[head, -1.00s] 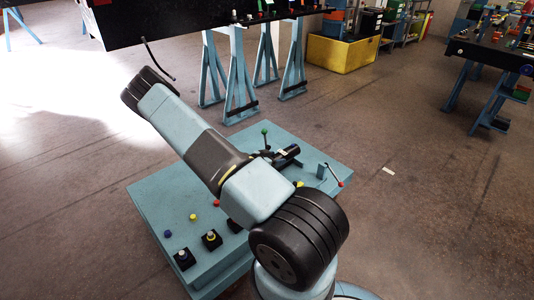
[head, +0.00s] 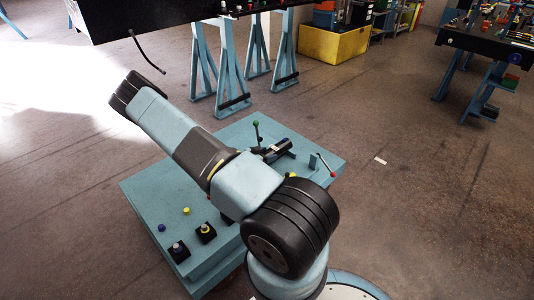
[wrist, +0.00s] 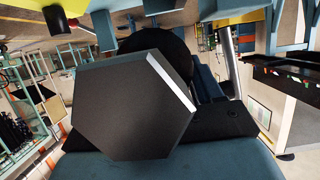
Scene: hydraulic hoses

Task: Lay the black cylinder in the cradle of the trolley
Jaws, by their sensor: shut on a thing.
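In the wrist view a black, round-ended thing (wrist: 160,42), which looks like the black cylinder, sits at my gripper. A dark grey six-sided block with a bright bevelled edge fills the foreground and covers much of it. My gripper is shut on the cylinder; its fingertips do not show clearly. In the head view my arm stretches to the upper left, and the gripper and its load are hidden behind its black end. I cannot make out a trolley cradle for certain.
A blue platform (head: 155,198) below my arm carries a short black cylindrical fitting (head: 278,150), levers with green and red knobs, and buttons. A black-topped table (head: 150,18) on blue trestles stands beyond. A yellow bin (head: 333,44) stands further back.

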